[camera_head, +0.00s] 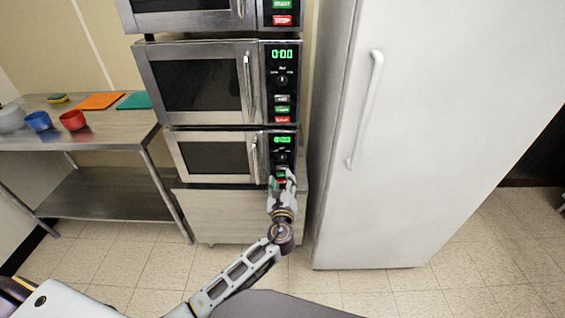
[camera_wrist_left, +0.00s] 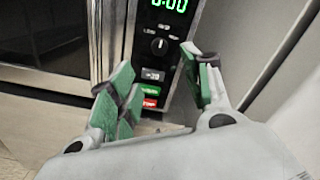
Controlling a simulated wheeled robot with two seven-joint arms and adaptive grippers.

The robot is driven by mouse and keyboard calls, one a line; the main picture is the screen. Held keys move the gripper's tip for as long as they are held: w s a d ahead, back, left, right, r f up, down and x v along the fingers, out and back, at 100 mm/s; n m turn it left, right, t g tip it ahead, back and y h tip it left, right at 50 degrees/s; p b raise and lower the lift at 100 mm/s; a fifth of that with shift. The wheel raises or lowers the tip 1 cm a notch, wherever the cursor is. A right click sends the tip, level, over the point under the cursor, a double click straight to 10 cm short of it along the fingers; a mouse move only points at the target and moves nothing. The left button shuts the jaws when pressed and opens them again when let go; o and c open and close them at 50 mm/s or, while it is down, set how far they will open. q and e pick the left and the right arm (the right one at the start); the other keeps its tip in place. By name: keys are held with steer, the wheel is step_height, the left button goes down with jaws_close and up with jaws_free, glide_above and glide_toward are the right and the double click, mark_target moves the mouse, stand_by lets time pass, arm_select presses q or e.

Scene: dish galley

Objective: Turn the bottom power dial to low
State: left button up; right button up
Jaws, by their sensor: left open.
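Several microwaves are stacked in the head view. The bottom microwave (camera_head: 213,158) has a black control panel on its right side with a green display. Its round black power dial (camera_head: 282,157) sits just below the display. In the wrist view the power dial (camera_wrist_left: 159,46) shows a white pointer mark standing about upright; the small labels around it are too blurred to read. My left gripper (camera_head: 283,179) is in front of the lower panel, just below the dial. In the wrist view its green-padded fingers (camera_wrist_left: 158,75) are open and empty, apart from the dial. My right gripper is not in view.
A grey key, a green button (camera_wrist_left: 150,91) and a red button (camera_wrist_left: 150,103) lie below the dial. The middle microwave (camera_head: 200,84) is above. A white fridge (camera_head: 425,130) stands close on the right. A steel table (camera_head: 100,137) with bowls stands left.

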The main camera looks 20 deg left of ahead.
mark_target(282, 159)
arm_select(q)
steer(key=x, duration=0.7)
steer(key=shift+b+x, duration=0.3)
steer(key=shift+x, duration=1.35)
steer(key=shift+w+a+f, duration=0.1)
steer(key=shift+w, duration=0.15)
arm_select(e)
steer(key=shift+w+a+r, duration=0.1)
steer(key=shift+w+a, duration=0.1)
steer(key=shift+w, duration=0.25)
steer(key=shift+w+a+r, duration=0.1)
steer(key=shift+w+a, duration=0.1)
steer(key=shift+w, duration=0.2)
arm_select(q)
steer(key=shift+c, duration=0.3)
steer(key=c, duration=1)
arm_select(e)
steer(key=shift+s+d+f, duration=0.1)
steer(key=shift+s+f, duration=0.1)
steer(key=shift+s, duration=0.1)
